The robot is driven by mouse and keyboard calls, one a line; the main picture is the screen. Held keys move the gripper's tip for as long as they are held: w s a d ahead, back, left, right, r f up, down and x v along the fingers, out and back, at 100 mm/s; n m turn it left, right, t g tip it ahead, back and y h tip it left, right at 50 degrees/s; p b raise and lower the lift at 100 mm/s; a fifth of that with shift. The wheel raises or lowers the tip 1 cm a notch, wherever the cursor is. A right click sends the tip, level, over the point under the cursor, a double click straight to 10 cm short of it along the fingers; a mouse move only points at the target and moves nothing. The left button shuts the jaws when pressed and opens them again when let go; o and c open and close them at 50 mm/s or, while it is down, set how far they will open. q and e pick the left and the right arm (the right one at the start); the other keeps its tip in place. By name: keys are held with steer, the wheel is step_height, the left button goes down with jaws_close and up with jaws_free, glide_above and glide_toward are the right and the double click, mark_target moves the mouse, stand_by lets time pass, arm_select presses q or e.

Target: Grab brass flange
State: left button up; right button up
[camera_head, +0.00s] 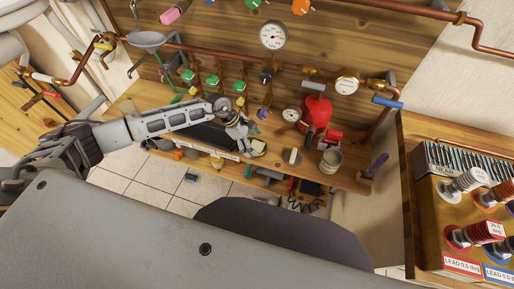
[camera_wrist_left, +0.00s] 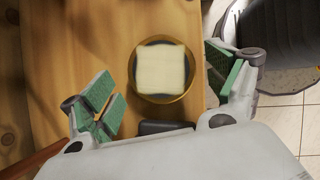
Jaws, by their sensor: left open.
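A round brass-coloured piece, apparently the brass flange (camera_wrist_left: 160,99), lies on the wooden bench in the left wrist view. A pale cream square block (camera_wrist_left: 161,69) covers its middle, so mostly its rim and a dark inner ring show. My left gripper (camera_wrist_left: 164,82) is open, with green-padded fingers to the left and right of the flange and apart from it. In the head view my left gripper (camera_head: 240,132) is over the bench beside the cream block (camera_head: 258,147). The right gripper is not in view.
A small dark block (camera_wrist_left: 166,127) lies just below the flange. On the bench (camera_head: 345,176) stand a red vessel (camera_head: 317,112) and a metal cup (camera_head: 331,160). Copper pipes and gauges (camera_head: 273,37) line the wooden wall behind. A dark cylinder (camera_wrist_left: 287,30) stands right of the gripper.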

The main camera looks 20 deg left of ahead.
arm_select(q)
steer(key=shift+d+f, duration=0.3)
steer(key=shift+f, duration=0.1)
steer(key=shift+d+f, duration=0.15)
steer(key=shift+f, duration=0.25)
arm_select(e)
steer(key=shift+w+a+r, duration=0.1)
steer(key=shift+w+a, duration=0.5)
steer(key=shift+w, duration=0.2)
